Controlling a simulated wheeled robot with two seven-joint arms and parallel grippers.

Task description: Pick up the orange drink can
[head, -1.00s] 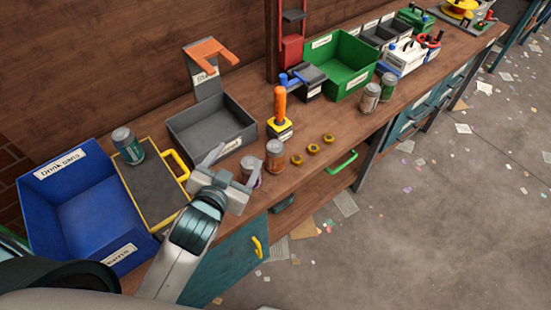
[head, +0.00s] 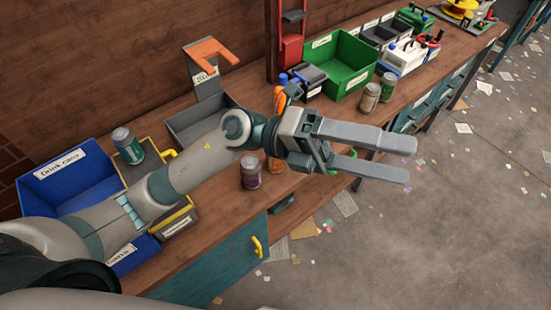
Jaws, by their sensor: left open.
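The orange drink can (head: 276,165) stands on the workbench near its front edge, mostly hidden behind my left wrist and gripper. A purple can (head: 250,171) stands beside it, to the left. My left gripper (head: 409,160) is open and empty. Its fingers point right, out past the bench's front edge and over the floor in the picture, beyond the orange can. My right gripper is not in view.
A blue bin (head: 68,172) labelled drink cans stands at the left, with a teal can (head: 127,147) near it. A grey tray (head: 180,122) is behind my arm. A green bin (head: 352,62) and two cans (head: 370,98) stand farther right.

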